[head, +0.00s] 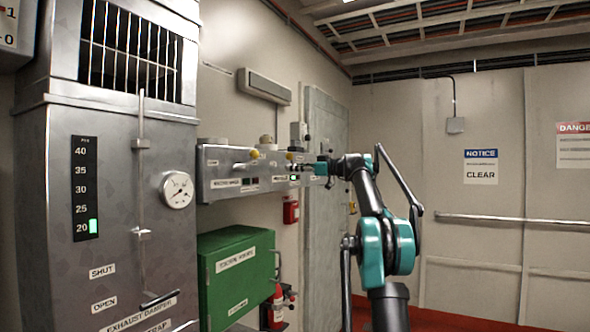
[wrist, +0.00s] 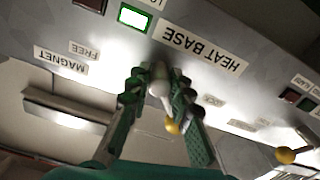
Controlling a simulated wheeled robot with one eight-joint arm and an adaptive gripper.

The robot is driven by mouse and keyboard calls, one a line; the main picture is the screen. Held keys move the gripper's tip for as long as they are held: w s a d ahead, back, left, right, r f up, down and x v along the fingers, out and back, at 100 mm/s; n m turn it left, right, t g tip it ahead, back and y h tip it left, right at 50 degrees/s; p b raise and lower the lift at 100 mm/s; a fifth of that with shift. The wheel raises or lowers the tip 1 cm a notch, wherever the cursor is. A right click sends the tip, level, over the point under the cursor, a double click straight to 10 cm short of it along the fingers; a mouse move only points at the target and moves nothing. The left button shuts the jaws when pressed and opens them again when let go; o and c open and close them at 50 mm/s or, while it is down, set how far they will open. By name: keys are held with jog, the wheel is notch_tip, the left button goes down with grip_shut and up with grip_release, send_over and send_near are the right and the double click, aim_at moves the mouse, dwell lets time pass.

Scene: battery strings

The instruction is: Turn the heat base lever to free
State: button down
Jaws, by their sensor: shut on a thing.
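The heat base lever (wrist: 159,88) shows in the wrist view as a pale grey stem between the fingers, with a yellow knob lower in the picture. My gripper (wrist: 157,85) is shut on this lever, one green finger on each side. The label HEAT BASE (wrist: 200,50) is just right of it and appears upside down. The label FREE (wrist: 85,49) lies to the left, beside a label MAGNET (wrist: 62,61). In the head view my gripper (head: 317,170) is at the right end of the grey wall panel (head: 225,182); the lever is too small to tell there.
A lit indicator (wrist: 133,17) and a second yellow-knobbed lever (wrist: 286,155) are on the panel in the wrist view. The green box (head: 240,262) is below the panel; a gauge cabinet (head: 120,190) stands left. A grey door (head: 325,230) is behind my arm.

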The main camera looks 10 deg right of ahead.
jog(key=shift+m, duration=0.4)
jog(key=m, duration=0.3)
jog(key=shift+m, duration=0.4)
jog(key=m, duration=0.4)
jog(key=shift+m, duration=0.3)
jog(key=m, duration=0.8)
jog(key=shift+m, duration=0.3)
jog(key=c, duration=1.4)
grip_release()
jog(key=shift+o, duration=0.2)
